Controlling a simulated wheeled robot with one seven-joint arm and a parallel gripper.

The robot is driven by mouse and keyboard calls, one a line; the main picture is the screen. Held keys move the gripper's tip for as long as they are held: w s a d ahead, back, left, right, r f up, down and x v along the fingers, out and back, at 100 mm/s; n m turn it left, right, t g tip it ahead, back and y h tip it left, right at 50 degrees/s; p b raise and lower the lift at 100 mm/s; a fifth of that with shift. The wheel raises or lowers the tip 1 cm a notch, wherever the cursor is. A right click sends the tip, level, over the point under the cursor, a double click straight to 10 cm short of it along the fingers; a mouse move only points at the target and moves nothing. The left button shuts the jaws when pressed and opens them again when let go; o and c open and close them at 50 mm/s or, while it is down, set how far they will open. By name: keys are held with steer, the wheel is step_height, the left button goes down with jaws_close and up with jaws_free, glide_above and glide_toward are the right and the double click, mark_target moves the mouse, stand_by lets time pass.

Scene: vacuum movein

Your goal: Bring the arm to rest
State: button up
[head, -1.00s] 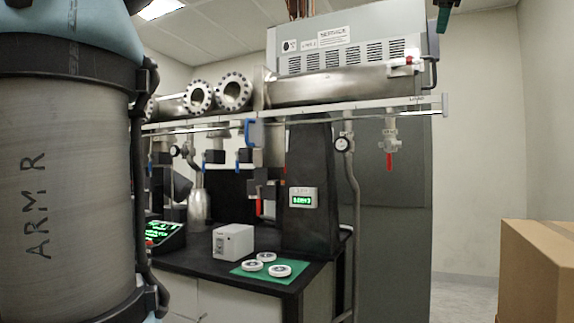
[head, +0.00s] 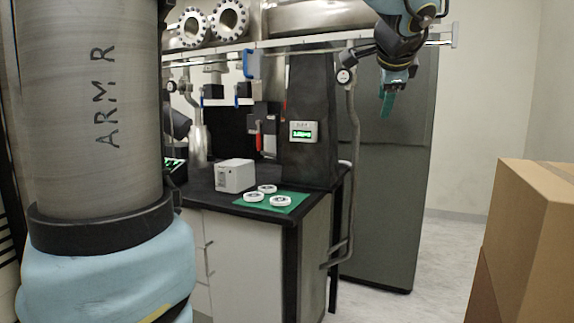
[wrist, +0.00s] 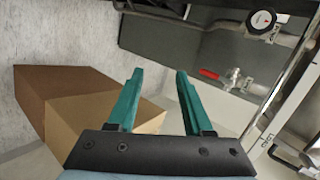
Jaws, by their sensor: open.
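My gripper (head: 387,100) hangs at the upper right of the head view, with its green fingers pointing down. The wrist view shows its two green fingers (wrist: 158,100) apart with nothing between them. The gripper is in the air, in front of the tall grey cabinet and clear of the bench. The large grey link marked ARM R at the left of the head view is part of my arm.
A black bench (head: 222,203) carries a white box (head: 234,176) and a green mat (head: 298,199) with three white discs. A cardboard box (head: 538,220) stands at right; cartons also show in the wrist view (wrist: 85,90). A valve with a red handle (wrist: 209,75) and a gauge (wrist: 262,20) are beyond the fingers.

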steer(key=a+f+n+g+y, duration=0.1)
steer(key=a+f+n+g, duration=0.25)
steer(key=a+f, duration=0.55)
steer(key=a+f+n+g+y, duration=0.15)
steer(key=a+f+n, duration=0.4)
steer(key=f, duration=0.65)
steer(key=s+a+f+n+g, duration=0.5)
steer(key=s+a+f+n, duration=0.5)
steer(key=s+a+f, duration=0.4)
step_height(320, 180, up, 13)
steer(key=w+p, duration=0.2)
steer(key=p, duration=1.1)
steer(key=shift+d+f+t+p, duration=0.2)
steer(key=shift+d+t+p, duration=0.1)
steer(key=shift+d, duration=0.15)
steer(key=shift+w, duration=0.1)
